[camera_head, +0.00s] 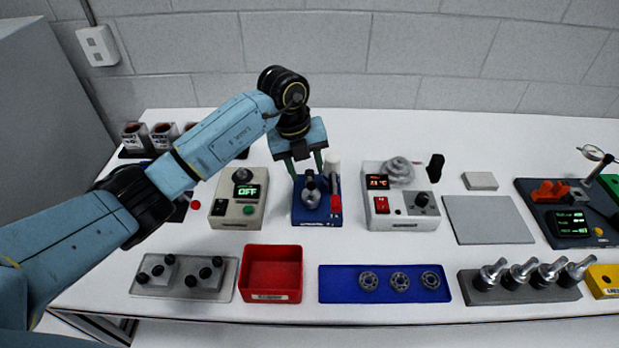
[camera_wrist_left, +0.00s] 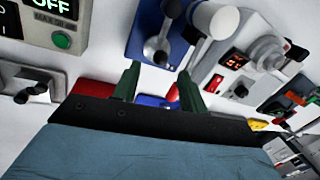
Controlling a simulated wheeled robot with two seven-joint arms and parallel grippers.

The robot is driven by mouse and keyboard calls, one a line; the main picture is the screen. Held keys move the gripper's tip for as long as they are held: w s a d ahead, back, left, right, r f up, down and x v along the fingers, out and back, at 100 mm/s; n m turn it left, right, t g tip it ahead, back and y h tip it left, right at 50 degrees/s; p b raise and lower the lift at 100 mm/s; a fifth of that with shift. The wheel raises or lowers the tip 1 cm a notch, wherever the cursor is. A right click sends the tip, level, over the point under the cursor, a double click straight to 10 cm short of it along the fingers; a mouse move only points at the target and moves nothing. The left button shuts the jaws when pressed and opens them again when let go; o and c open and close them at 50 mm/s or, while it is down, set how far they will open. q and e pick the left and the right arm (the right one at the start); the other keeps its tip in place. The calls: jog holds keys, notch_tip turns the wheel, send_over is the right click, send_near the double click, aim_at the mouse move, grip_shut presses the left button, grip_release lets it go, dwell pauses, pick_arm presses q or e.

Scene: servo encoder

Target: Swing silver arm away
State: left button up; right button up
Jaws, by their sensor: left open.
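A blue-based device (camera_head: 330,215) stands on the table below my left gripper. A short silver lever arm (camera_head: 311,199) with a rounded end sits on it, and a white and red upright part stands at its right side. The silver arm (camera_wrist_left: 158,50) also shows in the wrist view, just beyond the fingertips. My left gripper (camera_head: 307,166) is open, its two green fingers pointing down over the device. Its fingers (camera_wrist_left: 157,80) stand apart in the wrist view with nothing held between them. The fingers partly hide the device's back. My right gripper is not in view.
A grey box with a green OFF display (camera_head: 238,206) stands left of the device, and a white box with a red display (camera_head: 399,210) stands right. Clear table lies behind.

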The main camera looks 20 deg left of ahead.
aim_at(310, 183)
pick_arm(q)
jog(key=shift+w+d+f, duration=0.1)
jog(key=shift+d+f, duration=0.1)
jog(key=shift+f, duration=0.9)
jog(key=shift+w+d+f, duration=0.1)
jog(key=shift+d+f, duration=0.05)
jog(key=shift+f, duration=0.95)
jog(key=shift+c, duration=0.2)
grip_shut()
